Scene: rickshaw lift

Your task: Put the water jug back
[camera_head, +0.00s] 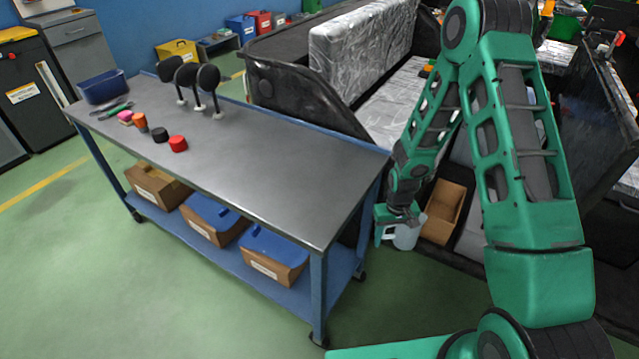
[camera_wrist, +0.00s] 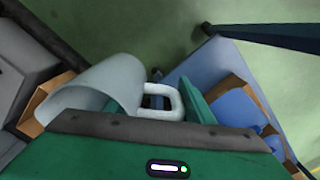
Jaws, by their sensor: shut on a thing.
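The water jug (camera_head: 406,237) is pale and translucent. In the head view it hangs low beyond the right end of the cart, partly hidden by my gripper (camera_head: 386,226). In the wrist view the jug (camera_wrist: 105,82) lies slanted across the left, with its white looped handle (camera_wrist: 163,101) towards the middle. My gripper is shut on the jug at its handle. I cannot tell whether the jug touches anything below.
A metal-topped cart (camera_head: 262,172) stands at left, with cups and tools on top and boxes on its lower shelf. An open cardboard box (camera_head: 443,212) is right beside the jug in the dark rickshaw (camera_head: 290,90). Green floor (camera_head: 415,300) is clear in front.

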